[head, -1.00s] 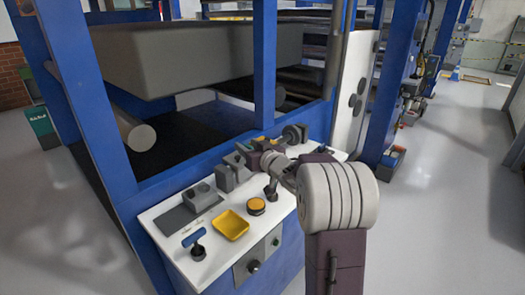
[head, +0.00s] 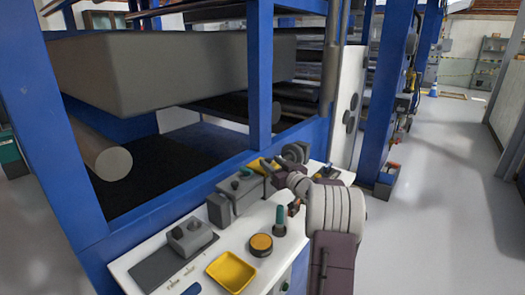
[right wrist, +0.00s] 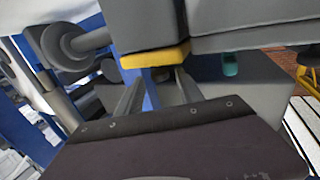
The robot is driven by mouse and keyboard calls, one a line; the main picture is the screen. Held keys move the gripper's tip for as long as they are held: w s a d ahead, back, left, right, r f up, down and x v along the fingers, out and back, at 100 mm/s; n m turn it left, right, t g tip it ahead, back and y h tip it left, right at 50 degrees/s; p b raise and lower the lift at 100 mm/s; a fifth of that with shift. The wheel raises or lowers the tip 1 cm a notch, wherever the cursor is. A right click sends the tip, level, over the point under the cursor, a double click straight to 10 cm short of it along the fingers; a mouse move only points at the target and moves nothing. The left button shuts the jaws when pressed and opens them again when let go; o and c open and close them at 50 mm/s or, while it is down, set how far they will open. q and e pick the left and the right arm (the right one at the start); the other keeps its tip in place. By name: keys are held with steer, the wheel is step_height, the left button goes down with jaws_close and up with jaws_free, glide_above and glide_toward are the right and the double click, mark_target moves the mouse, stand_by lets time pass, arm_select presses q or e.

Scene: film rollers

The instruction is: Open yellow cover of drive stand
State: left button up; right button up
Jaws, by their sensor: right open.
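A small yellow cover (head: 257,164) sits at the far edge of a grey control box (head: 240,188) on the white-topped stand (head: 215,250). In the right wrist view a yellow strip (right wrist: 155,56) shows along the edge of a grey block, just ahead of my right fingers. My right gripper (right wrist: 159,80) is open, with its two fingers apart and nothing seen between them. In the head view my right gripper (head: 272,168) is close beside the yellow cover; I cannot tell whether they touch. My wrist hides part of the stand. My left gripper is not in view.
A yellow tray (head: 231,272), an orange-topped round button (head: 261,245), a green-knobbed lever (head: 280,220) and a grey switch box (head: 190,236) stand on the white top. Blue machine posts (head: 259,80) rise behind it. Open floor (head: 440,210) lies to the right.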

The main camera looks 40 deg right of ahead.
steer(key=w, duration=0.5)
steer(key=shift+w+d+b, duration=0.3)
steer(key=shift+w+b, duration=0.05)
steer(key=shift+b, duration=0.05)
jaws_close()
stand_by(0.9)
